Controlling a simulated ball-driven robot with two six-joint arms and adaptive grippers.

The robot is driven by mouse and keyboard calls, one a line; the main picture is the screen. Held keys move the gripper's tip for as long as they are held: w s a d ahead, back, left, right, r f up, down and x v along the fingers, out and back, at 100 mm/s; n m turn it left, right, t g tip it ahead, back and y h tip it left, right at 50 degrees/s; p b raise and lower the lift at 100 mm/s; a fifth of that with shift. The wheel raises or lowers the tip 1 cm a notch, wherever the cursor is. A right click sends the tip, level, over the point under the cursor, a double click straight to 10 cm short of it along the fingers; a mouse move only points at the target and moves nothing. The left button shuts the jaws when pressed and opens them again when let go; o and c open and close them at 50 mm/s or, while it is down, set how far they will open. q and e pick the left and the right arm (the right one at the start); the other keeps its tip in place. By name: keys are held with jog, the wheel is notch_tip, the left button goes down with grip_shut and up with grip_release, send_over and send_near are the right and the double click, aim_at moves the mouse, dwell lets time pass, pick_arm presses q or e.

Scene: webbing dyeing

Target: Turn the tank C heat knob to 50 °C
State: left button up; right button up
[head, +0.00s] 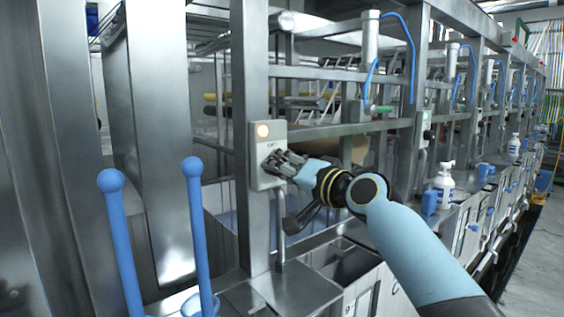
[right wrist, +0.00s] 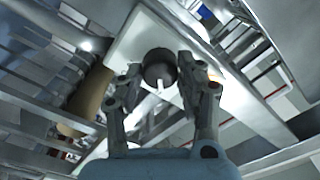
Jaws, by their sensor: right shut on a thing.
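The heat knob (right wrist: 160,66) is a dark round dial with a white pointer mark, seen in the right wrist view. My right gripper (head: 270,163) is at the front of the box. In the right wrist view, its two fingers (right wrist: 158,75) stand on both sides of the knob, shut on it. In the head view the gripper hides the knob. I cannot read a temperature scale or the tank's letter. My left gripper is not in view.
Two blue ball-topped rods (head: 199,245) stand upright at the left front. Steel posts and rails surround the box. A dark lever (head: 299,220) hangs below my gripper. White pump bottles (head: 444,185) stand along the tanks at right. Open floor (head: 530,240) lies far right.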

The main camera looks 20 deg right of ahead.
jog(key=shift+r+m+p, duration=0.1)
jog(key=shift+m+p, duration=0.3)
jog(key=shift+m, duration=0.4)
jog(key=o, duration=1.2)
jog(key=shift+c, duration=0.2)
jog(key=v, duration=1.2)
